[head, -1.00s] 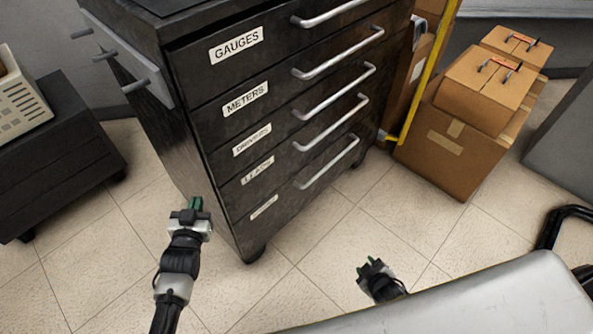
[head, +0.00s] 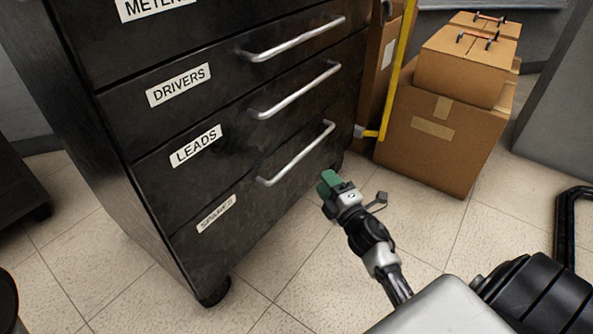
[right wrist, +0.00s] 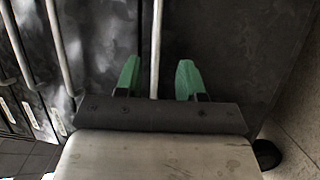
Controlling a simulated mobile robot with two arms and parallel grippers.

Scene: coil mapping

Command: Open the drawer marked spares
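The drawer marked SPARES (head: 250,215) is the lowest of the black cabinet and is shut flush. Its silver bar handle (head: 296,155) is whole in the head view. My right gripper (head: 328,184) is in front of this drawer, below and right of the handle's far end. In the right wrist view the green fingers of my right gripper (right wrist: 158,79) are apart, and the spares handle (right wrist: 155,45) runs lengthwise between them in the picture. No contact shows, and the depth between fingers and handle is hard to judge. My left gripper is out of view.
Above are the shut LEADS drawer (head: 190,145) and DRIVERS drawer (head: 180,85), with similar handles. Cardboard boxes (head: 430,145) stand right of the cabinet, beside a yellow upright (head: 398,70). Tiled floor (head: 300,260) in front of the cabinet is clear.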

